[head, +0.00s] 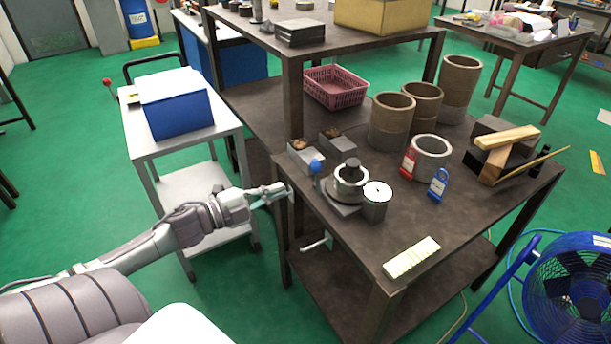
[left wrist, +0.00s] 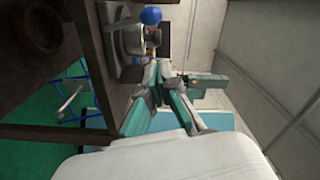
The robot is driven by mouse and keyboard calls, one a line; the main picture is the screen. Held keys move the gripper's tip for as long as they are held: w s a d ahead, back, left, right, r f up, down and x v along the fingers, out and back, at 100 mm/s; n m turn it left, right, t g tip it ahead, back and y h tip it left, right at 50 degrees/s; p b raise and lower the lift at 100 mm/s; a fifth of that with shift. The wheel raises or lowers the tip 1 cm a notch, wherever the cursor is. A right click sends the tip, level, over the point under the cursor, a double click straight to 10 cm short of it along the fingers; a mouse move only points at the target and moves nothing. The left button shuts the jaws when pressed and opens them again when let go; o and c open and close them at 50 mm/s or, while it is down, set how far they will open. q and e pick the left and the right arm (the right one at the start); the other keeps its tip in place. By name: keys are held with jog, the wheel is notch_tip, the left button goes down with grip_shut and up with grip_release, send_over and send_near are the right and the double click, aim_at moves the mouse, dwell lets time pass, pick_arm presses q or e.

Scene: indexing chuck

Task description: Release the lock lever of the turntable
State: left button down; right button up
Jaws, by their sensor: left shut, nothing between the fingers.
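The turntable (head: 343,208) stands on the dark table near its left edge, with a metal ring and a dark round piece on top. Its lock lever has a blue ball knob (head: 316,166) that stands up at the turntable's left side. In the left wrist view the blue knob (left wrist: 150,16) is at the top, beside the turntable. My left gripper (head: 284,189) is at the table's left edge, to the left of the knob and apart from it. The left wrist view shows its fingers (left wrist: 157,72) closed and empty. My right gripper is not in view.
Two grey blocks (head: 305,157) sit behind the knob. Red (head: 409,163) and blue (head: 437,186) padlock-shaped items and tall brown cylinders stand farther right. A white cart (head: 150,150) is left of the table. The front tabletop is mostly clear.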

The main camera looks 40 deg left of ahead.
aim_at(311, 166)
pick_arm(q)
jog(key=w+d+f, duration=0.1)
jog(key=w, duration=0.9)
jog(key=shift+w+d, duration=0.15)
jog(key=shift+w+a+n, duration=0.3)
jog(key=shift+w+a+n+p, duration=0.15)
jog(key=shift+a+n+p, duration=0.2)
jog(key=shift+a+n, duration=0.2)
